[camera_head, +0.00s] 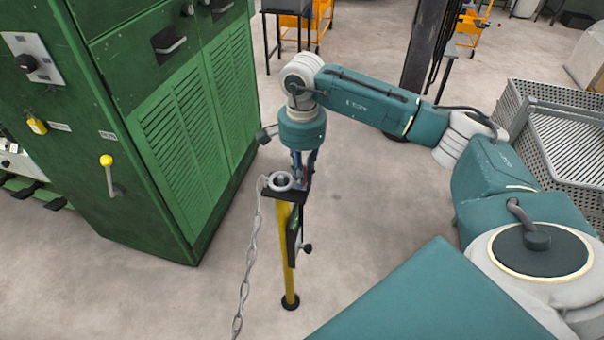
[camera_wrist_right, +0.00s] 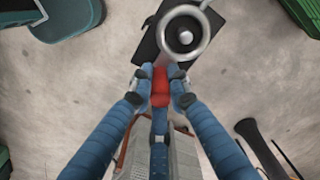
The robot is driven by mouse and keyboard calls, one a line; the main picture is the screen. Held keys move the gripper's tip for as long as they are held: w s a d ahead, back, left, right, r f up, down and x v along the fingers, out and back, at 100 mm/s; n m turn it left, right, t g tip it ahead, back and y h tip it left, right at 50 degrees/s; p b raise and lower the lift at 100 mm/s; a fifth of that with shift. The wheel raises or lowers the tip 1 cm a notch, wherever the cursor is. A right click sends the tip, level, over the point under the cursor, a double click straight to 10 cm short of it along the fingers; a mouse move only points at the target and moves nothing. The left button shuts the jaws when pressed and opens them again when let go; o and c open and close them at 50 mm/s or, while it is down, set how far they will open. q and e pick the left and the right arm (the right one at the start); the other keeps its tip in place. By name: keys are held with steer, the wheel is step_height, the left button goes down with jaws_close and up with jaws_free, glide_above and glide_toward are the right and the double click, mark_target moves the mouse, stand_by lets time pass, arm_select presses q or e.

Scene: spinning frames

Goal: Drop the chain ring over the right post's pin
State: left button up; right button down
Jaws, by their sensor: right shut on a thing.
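The chain ring (camera_head: 271,186) is a grey metal ring at the top of the yellow post (camera_head: 288,250). Its chain (camera_head: 250,255) hangs down on the left. In the right wrist view the ring (camera_wrist_right: 164,42) surrounds the round pin head (camera_wrist_right: 186,37) as seen from above, over the post's black top plate (camera_wrist_right: 147,45). I cannot tell how far down the pin it sits. My right gripper (camera_head: 300,181) points down beside the ring; its fingers (camera_wrist_right: 160,80) are shut on a red piece (camera_wrist_right: 160,92) that appears to belong to the ring. My left gripper is not in view.
A green machine cabinet (camera_head: 175,130) with louvred doors and a yellow-knobbed lever (camera_head: 107,161) stands close on the left. A grey perforated bin (camera_head: 560,135) stands at the right. Open concrete floor (camera_head: 370,190) lies right of the post.

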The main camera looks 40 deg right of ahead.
steer(key=shift+f+b, duration=0.45)
steer(key=shift+f, duration=0.05)
steer(key=c, duration=1.6)
jaws_free()
step_height(320, 180, up, 12)
steer(key=shift+r, duration=0.1)
